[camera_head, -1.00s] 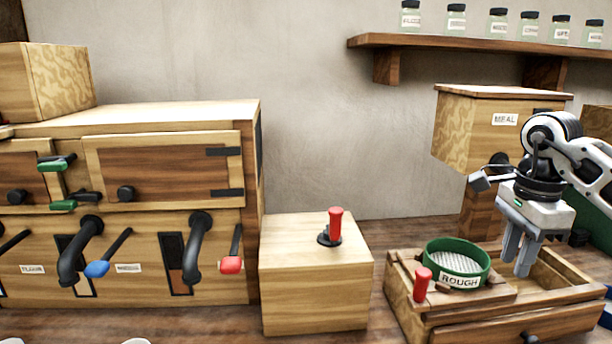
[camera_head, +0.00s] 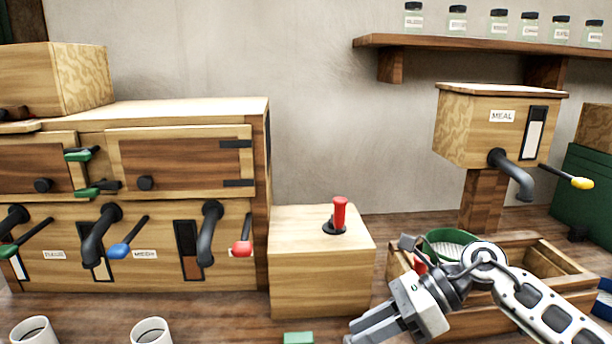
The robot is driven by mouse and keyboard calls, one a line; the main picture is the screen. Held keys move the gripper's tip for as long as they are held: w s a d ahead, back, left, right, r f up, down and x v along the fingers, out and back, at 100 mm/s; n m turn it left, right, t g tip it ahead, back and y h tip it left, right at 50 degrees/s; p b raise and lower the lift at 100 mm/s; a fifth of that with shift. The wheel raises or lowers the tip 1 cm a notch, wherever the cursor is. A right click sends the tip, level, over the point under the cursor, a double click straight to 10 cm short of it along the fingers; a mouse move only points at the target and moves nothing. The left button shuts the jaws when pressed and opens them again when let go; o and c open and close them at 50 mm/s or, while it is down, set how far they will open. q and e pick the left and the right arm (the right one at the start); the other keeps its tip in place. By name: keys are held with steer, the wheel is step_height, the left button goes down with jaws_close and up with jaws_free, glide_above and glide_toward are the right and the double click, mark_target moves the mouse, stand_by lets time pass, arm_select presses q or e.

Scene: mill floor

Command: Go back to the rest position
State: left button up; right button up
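My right gripper (camera_head: 372,333) is low at the bottom centre-right, pointing down and left, in front of the wooden sieve box (camera_head: 540,262). Its fingers look close together, but their tips run near the bottom edge, so the gap is hard to judge. Nothing shows between them. My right arm comes in from the lower right and covers part of the box and of the green-rimmed sieve (camera_head: 447,238). My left gripper is not in view.
A block with a red lever (camera_head: 339,213) stands centre. Left is a wooden cabinet (camera_head: 185,113) with spouts and coloured levers. Two white mugs (camera_head: 150,331) (camera_head: 33,331) and a green block (camera_head: 298,338) lie near the front. The meal bin (camera_head: 485,140) stands at right.

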steer(key=s+a+r+m+t+y, duration=0.1)
steer(key=s+a+m+t+y, duration=0.2)
steer(key=a+m+y, duration=0.45)
steer(key=d+f+m+t+h, duration=0.5)
steer(key=f+m+t+h, duration=0.15)
steer(key=m, duration=0.85)
steer(key=d+f+m+t+h, duration=0.45)
steer(key=m+t, duration=0.35)
steer(key=m, duration=0.8)
steer(key=s+d+f+m+g+h, duration=0.3)
steer(key=s+f+m+g+h, duration=0.2)
steer(key=s+f+m, duration=0.5)
steer(key=s+f+g, duration=0.1)
steer(key=s+f, duration=0.2)
steer(key=shift+d+f, duration=0.3)
steer(key=shift+f, duration=0.1)
